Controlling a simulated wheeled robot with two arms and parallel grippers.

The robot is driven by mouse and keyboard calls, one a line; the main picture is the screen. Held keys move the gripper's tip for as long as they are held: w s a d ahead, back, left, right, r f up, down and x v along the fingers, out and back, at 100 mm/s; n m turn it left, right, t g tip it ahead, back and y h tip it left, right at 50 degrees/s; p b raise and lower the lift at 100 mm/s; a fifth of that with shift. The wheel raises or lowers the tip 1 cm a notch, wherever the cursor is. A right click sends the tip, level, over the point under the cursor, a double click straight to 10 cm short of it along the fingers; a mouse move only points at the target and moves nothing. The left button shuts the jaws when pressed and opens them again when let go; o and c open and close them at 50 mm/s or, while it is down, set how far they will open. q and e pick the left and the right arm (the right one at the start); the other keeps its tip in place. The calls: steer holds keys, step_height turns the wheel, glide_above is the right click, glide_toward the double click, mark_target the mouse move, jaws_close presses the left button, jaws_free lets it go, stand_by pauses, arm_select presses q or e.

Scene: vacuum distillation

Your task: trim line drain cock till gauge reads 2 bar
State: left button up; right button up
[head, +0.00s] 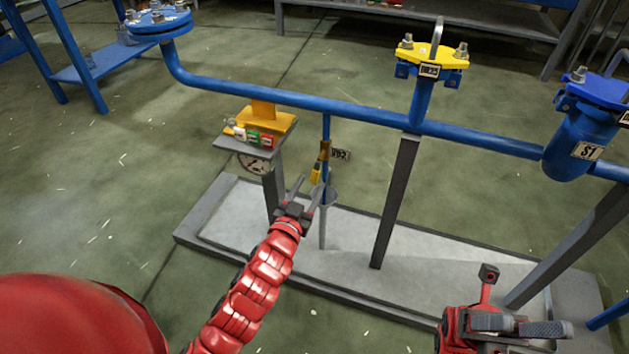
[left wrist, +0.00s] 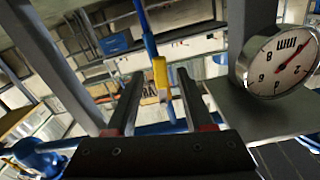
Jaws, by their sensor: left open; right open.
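The drain cock (head: 324,150), with a brass body and a yellow lever (head: 317,172), sits on a thin blue drop line under the main pipe, beside a VD2 tag. The yellow lever also shows in the left wrist view (left wrist: 160,76), hanging along the pipe. My left gripper (head: 307,187) is open just below the lever. In the left wrist view its fingers lie on either side of the lever, apart from it. My right gripper (head: 520,326) is open and empty.
The blue main pipe (head: 290,97) runs above the cock, with a yellow-topped valve (head: 432,57) and a blue-topped one (head: 598,90). Grey posts stand on the skid (head: 440,255). A shelf with small coloured boxes (head: 258,138) is beside my left gripper. Open floor lies left.

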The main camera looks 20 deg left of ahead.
mark_target(314, 179)
arm_select(q)
steer(key=w+b, duration=0.1)
steer(key=w, duration=0.2)
steer(key=shift+w, duration=0.25)
steer(key=shift+w+d, duration=0.1)
steer(key=shift+w, duration=0.1)
arm_select(e)
steer(key=s+d+r+n+t+h, duration=0.4)
steer(key=n+h, duration=0.5)
steer(key=h, duration=0.4)
steer(key=shift+s+n+t, duration=0.3)
steer(key=shift+s+t, duration=0.6)
steer(key=shift+s, duration=0.25)
arm_select(q)
steer(key=shift+c, duration=0.3)
jaws_close()
arm_select(e)
steer(key=shift+a, duration=0.1)
